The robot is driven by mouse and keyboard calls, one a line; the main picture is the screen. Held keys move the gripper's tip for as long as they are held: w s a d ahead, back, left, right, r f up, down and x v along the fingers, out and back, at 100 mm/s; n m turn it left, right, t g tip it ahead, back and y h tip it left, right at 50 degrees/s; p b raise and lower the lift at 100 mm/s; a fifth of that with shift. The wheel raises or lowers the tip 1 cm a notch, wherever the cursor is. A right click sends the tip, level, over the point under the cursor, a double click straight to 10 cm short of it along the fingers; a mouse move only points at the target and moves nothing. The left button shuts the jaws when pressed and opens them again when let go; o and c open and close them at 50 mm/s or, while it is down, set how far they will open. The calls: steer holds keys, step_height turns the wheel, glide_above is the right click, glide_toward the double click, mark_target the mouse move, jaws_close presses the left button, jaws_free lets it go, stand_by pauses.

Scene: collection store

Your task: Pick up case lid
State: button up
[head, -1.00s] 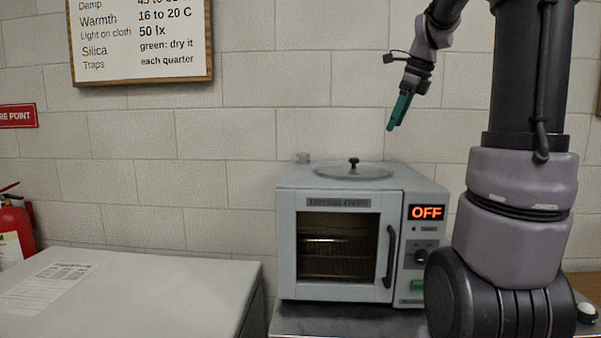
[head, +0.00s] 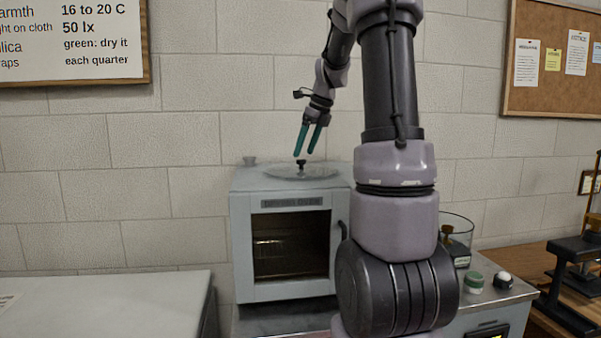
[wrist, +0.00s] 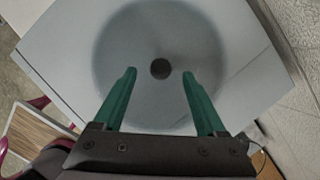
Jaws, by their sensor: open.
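The case lid (head: 318,171) is a clear, round, flat disc with a black knob (head: 300,163) at its middle. It lies on top of the grey drying oven (head: 240,205). In the wrist view the lid (wrist: 125,45) shows as a darker disc, with the knob (wrist: 160,68) just beyond and between my fingertips. My gripper (head: 305,153) is open and empty, its green fingers pointing down just above the knob. In the wrist view my gripper (wrist: 160,72) has its fingers spread to either side of the knob's line. I see no contact.
A grey cabinet top (head: 110,305) is at the lower left. The wall is close behind.

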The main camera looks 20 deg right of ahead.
mark_target(302, 160)
steer(key=shift+x, duration=1.55)
steer(key=shift+d, duration=0.1)
jaws_close()
steer(key=shift+r, duration=0.15)
